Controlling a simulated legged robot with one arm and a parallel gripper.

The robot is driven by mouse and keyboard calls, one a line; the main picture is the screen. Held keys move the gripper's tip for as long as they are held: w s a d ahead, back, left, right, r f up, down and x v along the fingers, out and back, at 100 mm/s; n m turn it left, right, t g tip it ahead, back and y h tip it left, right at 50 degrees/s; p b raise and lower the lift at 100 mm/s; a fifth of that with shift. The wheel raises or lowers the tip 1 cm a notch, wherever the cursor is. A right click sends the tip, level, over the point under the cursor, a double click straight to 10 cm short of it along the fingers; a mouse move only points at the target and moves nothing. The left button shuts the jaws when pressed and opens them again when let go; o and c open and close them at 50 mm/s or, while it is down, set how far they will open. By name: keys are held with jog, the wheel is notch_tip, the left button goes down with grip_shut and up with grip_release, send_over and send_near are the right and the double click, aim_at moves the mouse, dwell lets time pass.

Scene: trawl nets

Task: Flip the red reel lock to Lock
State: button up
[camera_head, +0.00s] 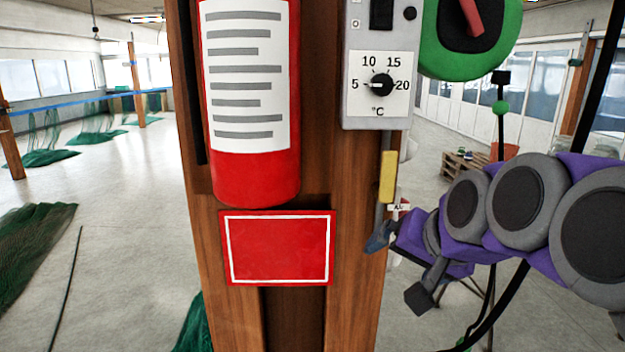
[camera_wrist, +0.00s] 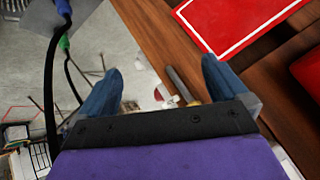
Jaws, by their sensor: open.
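My gripper (camera_head: 380,237) is at the right edge of the wooden post in the head view, below a yellow piece. In the wrist view my gripper (camera_wrist: 162,66) has its two blue fingers wide apart, with nothing held between them. A small red and white part (camera_head: 401,207) with a tiny dark marking shows just above my gripper. A red and white part (camera_wrist: 170,101) also shows between the fingers in the wrist view, beside a grey rod. It is too small and partly hidden to tell whether it is the reel lock or how it is set.
The wooden post (camera_head: 213,240) carries a red cylinder (camera_head: 250,185), a red panel (camera_head: 280,248) and a grey dial box (camera_head: 377,115). The yellow piece (camera_head: 388,177) hangs below the box. Green nets (camera_head: 35,245) lie on the floor at left. Open floor lies behind the post.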

jog(key=s+d+f+n+g+h+b, duration=0.1)
jog(key=s+f+g, duration=0.4)
jog(key=s+f, duration=0.8)
jog(key=s+d+f+n+g+h+b, duration=0.1)
jog(key=s+f+n+g+b, duration=0.2)
jog(key=s+f, duration=1)
jog(key=shift+s+d+f+g+b, duration=0.25)
jog(key=shift+f+g+b, duration=1.15)
jog(key=shift+f, duration=2.55)
jog(key=shift+s+a+t+b, duration=0.1)
jog(key=shift+a+t+b, duration=0.3)
jog(key=shift+a, duration=0.1)
jog(key=shift+d, duration=0.25)
